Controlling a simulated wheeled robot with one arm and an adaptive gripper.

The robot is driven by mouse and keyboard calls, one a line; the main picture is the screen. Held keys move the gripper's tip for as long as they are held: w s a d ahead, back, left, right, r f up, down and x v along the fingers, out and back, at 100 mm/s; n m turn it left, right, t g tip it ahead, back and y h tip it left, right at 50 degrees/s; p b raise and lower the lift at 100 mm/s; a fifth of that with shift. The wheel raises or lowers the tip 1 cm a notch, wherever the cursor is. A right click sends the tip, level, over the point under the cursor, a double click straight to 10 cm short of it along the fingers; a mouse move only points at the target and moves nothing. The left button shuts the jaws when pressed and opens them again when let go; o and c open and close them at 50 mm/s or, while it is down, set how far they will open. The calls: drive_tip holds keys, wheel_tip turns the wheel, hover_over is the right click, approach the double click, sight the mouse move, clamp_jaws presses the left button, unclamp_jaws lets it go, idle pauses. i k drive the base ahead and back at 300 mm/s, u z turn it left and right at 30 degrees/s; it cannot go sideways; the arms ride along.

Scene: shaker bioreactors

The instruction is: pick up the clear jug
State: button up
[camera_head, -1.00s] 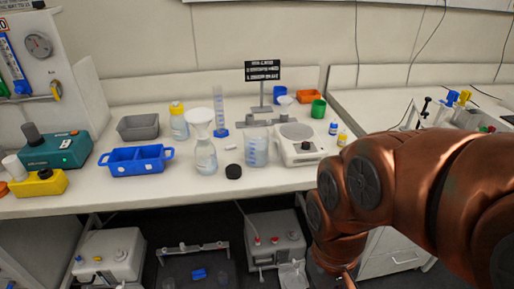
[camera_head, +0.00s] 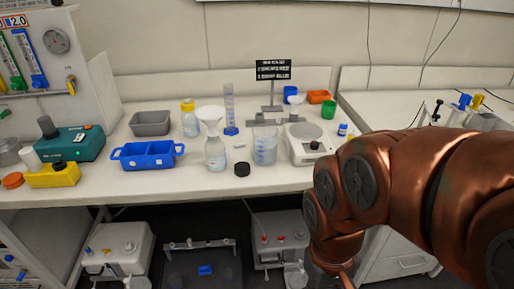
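The clear jug (camera_head: 265,146) stands upright on the white bench, with blue markings on its side. It is between a flask with a white funnel (camera_head: 213,141) on its left and a white balance-like device (camera_head: 307,147) on its right. A small black cap (camera_head: 242,169) lies in front of it to the left. My copper arm fills the lower right of the view, to the right of the jug and apart from it in the picture. My gripper is out of frame below.
A black sign (camera_head: 273,70) stands behind the jug. A green cup (camera_head: 329,108) is at the right. The bench front is mostly clear.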

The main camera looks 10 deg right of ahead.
sight(272, 147)
drive_tip(key=u, duration=2.5)
drive_tip(key=i, duration=2.1)
drive_tip(key=z, duration=3.3)
drive_tip(key=i, duration=0.5)
